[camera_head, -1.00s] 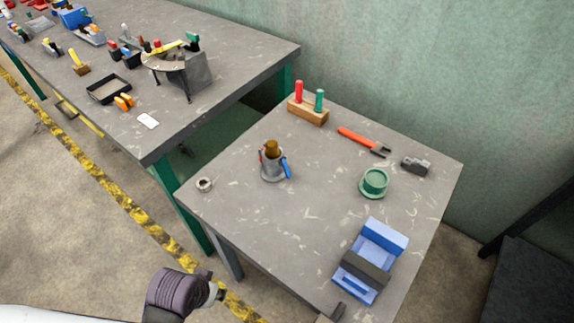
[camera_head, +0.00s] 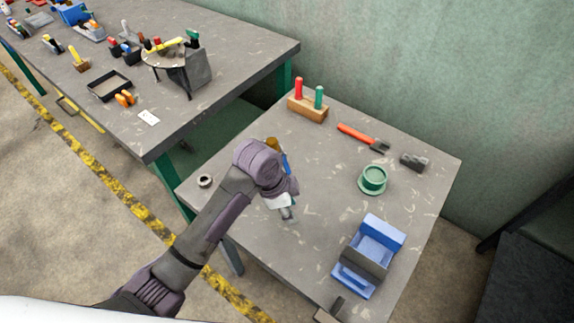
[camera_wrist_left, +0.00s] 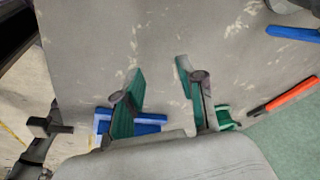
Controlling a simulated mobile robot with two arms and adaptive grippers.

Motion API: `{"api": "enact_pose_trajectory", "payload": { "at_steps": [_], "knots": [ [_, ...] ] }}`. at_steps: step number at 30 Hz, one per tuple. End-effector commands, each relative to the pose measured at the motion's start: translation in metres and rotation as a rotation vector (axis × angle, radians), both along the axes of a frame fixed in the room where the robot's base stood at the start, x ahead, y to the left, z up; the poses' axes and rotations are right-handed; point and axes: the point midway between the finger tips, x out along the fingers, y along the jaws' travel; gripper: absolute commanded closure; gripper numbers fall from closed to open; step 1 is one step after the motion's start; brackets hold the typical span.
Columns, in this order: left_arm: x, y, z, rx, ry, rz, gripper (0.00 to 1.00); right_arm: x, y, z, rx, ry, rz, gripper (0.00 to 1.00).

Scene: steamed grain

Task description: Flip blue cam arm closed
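The blue cam arm (camera_head: 286,164) is on the cam coupling on the small table; in the head view only part of it shows beside my left wrist. The brown plug top (camera_head: 271,143) shows behind my wrist, and the rest of the coupling, with its red arm, is hidden. In the left wrist view the blue cam arm (camera_wrist_left: 292,33) lies at the upper right, sticking out sideways from the grey coupling (camera_wrist_left: 290,4). My left gripper (camera_head: 285,209) is just in front of the coupling. Its fingers (camera_wrist_left: 160,86) are apart, with nothing between them.
A wooden block with red and green pegs (camera_head: 307,111), an orange-handled tool (camera_head: 358,133), a dark block (camera_head: 412,162), a green cup (camera_head: 374,178) and a blue fixture (camera_head: 376,247) stand on the table. A metal ring (camera_head: 205,181) lies at left. The table's middle is clear.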

Motion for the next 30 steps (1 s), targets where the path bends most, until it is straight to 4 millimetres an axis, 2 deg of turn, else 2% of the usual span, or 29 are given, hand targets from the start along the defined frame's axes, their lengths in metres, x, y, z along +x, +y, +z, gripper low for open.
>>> {"api": "enact_pose_trajectory", "payload": {
  "at_steps": [1,5,9,13,18,23,26,30],
  "knots": [
    [0.021,-0.006,0.012,0.032,-0.018,-0.098,0.6,0.0,0.0,0.0,0.0,0.0,0.0,0.3],
    [0.06,-0.012,0.038,0.116,-0.034,-0.336,0.6,0.0,0.0,0.0,-0.001,0.001,0.0,0.3],
    [0.098,-0.005,0.072,0.205,-0.037,-0.527,0.6,0.0,-0.001,0.0,-0.001,0.001,0.0,0.3],
    [0.123,0.005,0.1,0.264,-0.036,-0.634,0.6,-0.001,-0.001,0.0,-0.001,0.002,0.0,0.3],
    [0.137,0.013,0.12,0.298,-0.029,-0.696,0.6,-0.001,-0.001,0.0,-0.001,0.002,0.0,0.3],
    [0.139,0.014,0.112,0.302,-0.025,-0.706,0.6,-0.001,-0.001,0.003,-0.001,0.002,0.0,0.3],
    [0.138,0.014,0.096,0.302,-0.025,-0.706,0.6,-0.001,-0.001,0.006,-0.001,0.002,0.0,0.3],
    [0.137,0.014,0.066,0.303,-0.023,-0.705,0.6,-0.001,-0.001,0.011,-0.001,0.002,0.0,0.3]
  ]
}}
